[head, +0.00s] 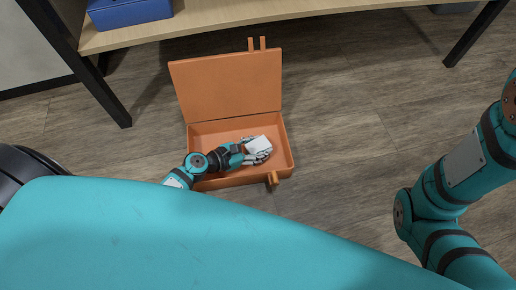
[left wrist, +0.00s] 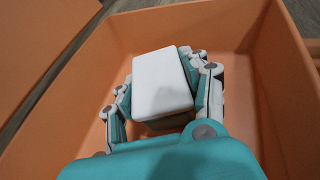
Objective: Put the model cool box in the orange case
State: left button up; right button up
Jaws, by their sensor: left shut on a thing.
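The model cool box (head: 259,144) is a small block with a white top. My left gripper (head: 257,153) is shut on it, inside or just above the tray of the open orange case (head: 215,184). In the left wrist view the white lid of the cool box (left wrist: 162,83) faces the camera, with the fingers of my left gripper (left wrist: 163,100) on both sides. The walls of the orange case (left wrist: 220,27) surround it there. I cannot tell whether the cool box touches the case floor. My right gripper is out of view.
The case lid (head: 228,86) stands open at the back, near a wooden table (head: 300,12). A blue box (head: 130,12) sits on the table at the left. The dark table legs stand either side. The floor right of the case is clear.

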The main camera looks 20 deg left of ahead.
pick_arm(q)
jog(key=o, duration=1.1)
jog(key=shift+o, duration=0.2)
jog(key=shift+r, duration=0.3)
jog(key=p+v, duration=0.3)
jog(key=v, duration=0.7)
jog(key=shift+s+a+p, duration=0.25)
jog(key=shift+s+p, duration=0.05)
jog(key=shift+s, duration=0.05)
jog(key=shift+s+a+r, duration=0.2)
jog(key=shift+s+a, duration=0.15)
jog(key=shift+s, duration=0.05)
